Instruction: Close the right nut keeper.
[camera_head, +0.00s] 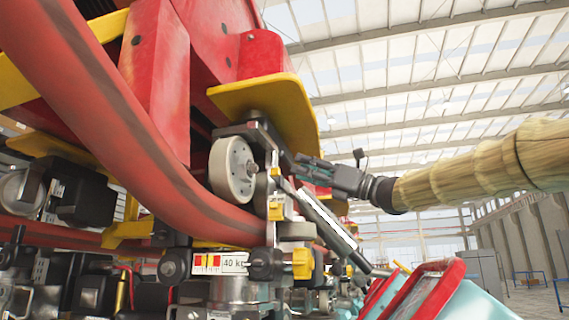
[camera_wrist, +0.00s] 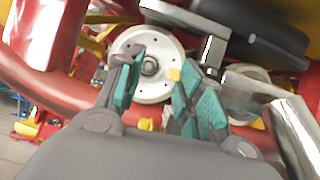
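My gripper (camera_head: 303,166) reaches in from the right, level with a pale wheel (camera_head: 225,172) on the train's chassis. In the wrist view my gripper (camera_wrist: 162,66) has its teal-padded fingers apart, with nothing held between them. The wheel (camera_wrist: 147,92) and its central nut (camera_wrist: 150,67) show beyond the fingers. A small yellow piece (camera_wrist: 174,74) shows by the right finger. In the head view a small yellow piece (camera_head: 275,171) sits right of the wheel's nut (camera_head: 251,168), with a yellow block (camera_head: 276,210) below. I cannot tell for certain which yellow part is the right nut keeper.
A curved red rail (camera_head: 130,120) runs in front of the wheel. A yellow plate (camera_head: 260,92) overhangs it. A metal cylinder (camera_head: 325,218) slants down below my gripper. Another yellow block (camera_head: 302,263) sits lower down. Free air lies to the right.

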